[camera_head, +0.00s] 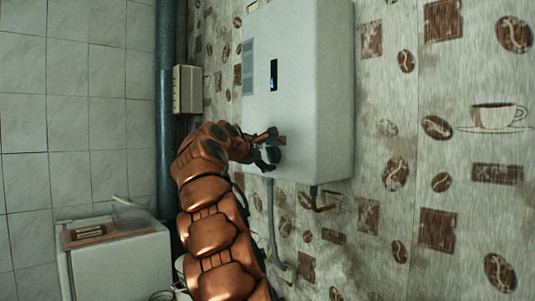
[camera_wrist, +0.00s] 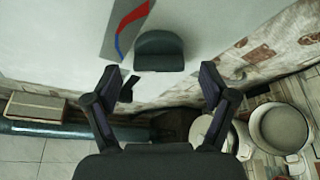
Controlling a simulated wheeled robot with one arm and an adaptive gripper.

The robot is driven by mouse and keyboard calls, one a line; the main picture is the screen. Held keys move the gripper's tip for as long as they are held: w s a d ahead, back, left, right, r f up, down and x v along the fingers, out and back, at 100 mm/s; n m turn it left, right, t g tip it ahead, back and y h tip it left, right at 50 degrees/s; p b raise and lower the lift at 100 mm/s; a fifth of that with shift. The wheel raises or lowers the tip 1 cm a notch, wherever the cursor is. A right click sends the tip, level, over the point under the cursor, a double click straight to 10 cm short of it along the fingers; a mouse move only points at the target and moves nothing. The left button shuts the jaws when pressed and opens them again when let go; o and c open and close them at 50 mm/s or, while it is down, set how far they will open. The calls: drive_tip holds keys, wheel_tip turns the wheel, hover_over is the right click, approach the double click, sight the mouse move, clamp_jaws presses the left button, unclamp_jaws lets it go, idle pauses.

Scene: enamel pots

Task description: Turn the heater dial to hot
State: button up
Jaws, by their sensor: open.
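The white heater (camera_head: 298,75) hangs on the patterned wall, with a small dark display on its front. In the wrist view its dial (camera_wrist: 160,50) is a dark grey knob with a rounded top, beside a curved red and blue marking (camera_wrist: 128,25). My gripper (camera_wrist: 160,82) is open, with its two fingers apart and nothing between the tips. The dial lies just beyond the fingertips, roughly centred between them. In the head view my gripper (camera_head: 268,150) is at the heater's lower front and largely hides the dial. Contact cannot be told.
A blue-green pipe (camera_head: 165,110) and a small beige box (camera_head: 187,90) are left of the heater. A white cabinet (camera_head: 118,265) stands at lower left. Pale pots (camera_wrist: 280,128) stand below at right in the wrist view.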

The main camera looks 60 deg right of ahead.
drive_tip(key=shift+x, duration=0.8)
drive_tip(key=shift+c, duration=0.3)
drive_tip(key=c, duration=1.1)
